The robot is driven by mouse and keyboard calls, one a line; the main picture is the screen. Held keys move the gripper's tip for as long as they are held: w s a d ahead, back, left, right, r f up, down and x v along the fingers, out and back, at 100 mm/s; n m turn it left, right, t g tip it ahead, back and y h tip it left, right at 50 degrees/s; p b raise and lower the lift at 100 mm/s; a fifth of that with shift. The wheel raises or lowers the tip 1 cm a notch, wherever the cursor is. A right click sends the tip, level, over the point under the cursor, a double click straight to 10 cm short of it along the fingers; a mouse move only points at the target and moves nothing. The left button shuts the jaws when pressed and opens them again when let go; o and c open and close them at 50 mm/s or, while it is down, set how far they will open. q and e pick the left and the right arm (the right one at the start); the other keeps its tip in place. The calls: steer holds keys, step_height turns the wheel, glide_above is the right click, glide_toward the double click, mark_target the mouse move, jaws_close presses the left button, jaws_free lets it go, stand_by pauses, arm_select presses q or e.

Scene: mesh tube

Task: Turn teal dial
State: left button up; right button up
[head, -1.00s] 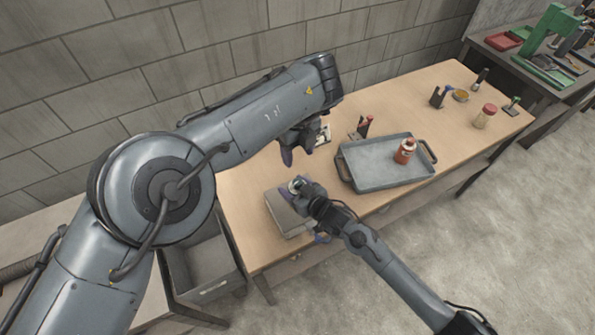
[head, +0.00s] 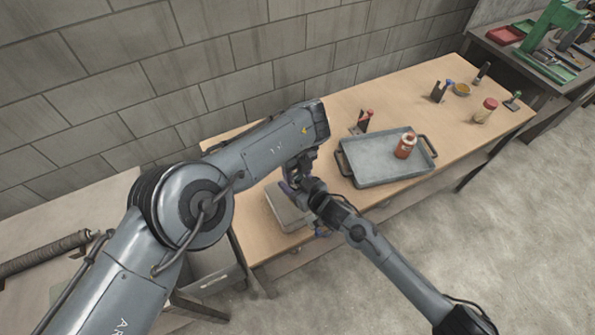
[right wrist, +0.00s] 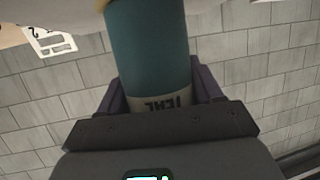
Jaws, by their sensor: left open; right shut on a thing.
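The teal dial (right wrist: 147,48) shows in the right wrist view as a teal cylinder with a pale, lettered band at its near end. My right gripper (right wrist: 158,90) is shut on it, with one purple finger on each side. In the head view my right gripper (head: 307,192) is above the table's near-left part, and the dial is hidden there by the grippers. My left gripper (head: 291,183) is open and close beside the right one; I cannot tell whether it touches the dial.
A grey box (head: 283,209) lies below the grippers on the wooden table (head: 257,247). A grey tray (head: 366,174) with a red-brown bottle (head: 405,146) stands to the right. A small holder (head: 361,122) with red-topped tools is behind. The table between tray and far-right items is clear.

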arm_select(q)
steer(key=shift+f, duration=0.25)
steer(key=shift+c, duration=0.3)
jaws_close()
steer(key=shift+n, duration=3)
steer(key=shift+o, duration=0.3)
jaws_free()
